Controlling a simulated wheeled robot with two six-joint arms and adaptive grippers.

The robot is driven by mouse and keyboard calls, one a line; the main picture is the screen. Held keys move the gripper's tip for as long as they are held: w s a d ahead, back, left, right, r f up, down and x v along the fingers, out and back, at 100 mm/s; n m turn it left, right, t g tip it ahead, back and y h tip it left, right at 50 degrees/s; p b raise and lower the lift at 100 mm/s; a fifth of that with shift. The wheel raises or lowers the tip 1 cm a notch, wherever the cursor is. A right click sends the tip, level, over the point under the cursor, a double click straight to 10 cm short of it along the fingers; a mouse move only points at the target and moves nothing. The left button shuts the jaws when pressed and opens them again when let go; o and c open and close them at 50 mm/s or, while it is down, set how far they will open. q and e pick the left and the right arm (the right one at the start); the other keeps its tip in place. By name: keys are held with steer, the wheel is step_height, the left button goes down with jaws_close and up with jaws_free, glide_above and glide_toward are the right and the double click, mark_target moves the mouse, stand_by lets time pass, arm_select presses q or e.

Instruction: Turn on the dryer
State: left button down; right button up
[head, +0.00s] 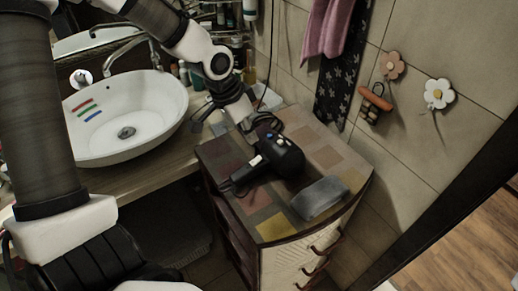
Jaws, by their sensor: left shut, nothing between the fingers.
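A black hair dryer (280,155) lies on top of a low cabinet with a patchwork top (330,155). Its handle points toward the lower left, and small blue and white buttons show on it. My left gripper (247,124) is shut and empty, just behind and left of the dryer, close to its upper end. I cannot tell if the fingertips touch the dryer. My right gripper is out of view.
A white vessel basin (165,120) with a faucet stands on the counter at left. A grey translucent box (320,197) lies on the cabinet's front right. Several bottles stand behind my arm. Towels (325,25) and flower hooks (438,93) hang on the tiled wall.

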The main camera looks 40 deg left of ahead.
mark_target(257, 161)
arm_select(q)
steer(key=p+x, duration=0.1)
steer(key=x, duration=0.5)
steer(key=shift+w+a+f, duration=0.1)
steer(key=shift+f, duration=0.15)
steer(key=shift+w+f, duration=0.1)
steer(key=shift+f, duration=0.2)
steer(key=shift+f+g, duration=0.2)
steer(key=shift+g, duration=0.1)
steer(key=shift+w+d, duration=0.1)
steer(key=shift+d, duration=0.15)
steer(key=shift+s+a+r+p, duration=0.2)
steer(key=shift+s+a+p, duration=0.3)
steer(key=shift+p, duration=0.8)
steer(key=shift+s+d+f, duration=0.1)
steer(key=shift+s, duration=0.15)
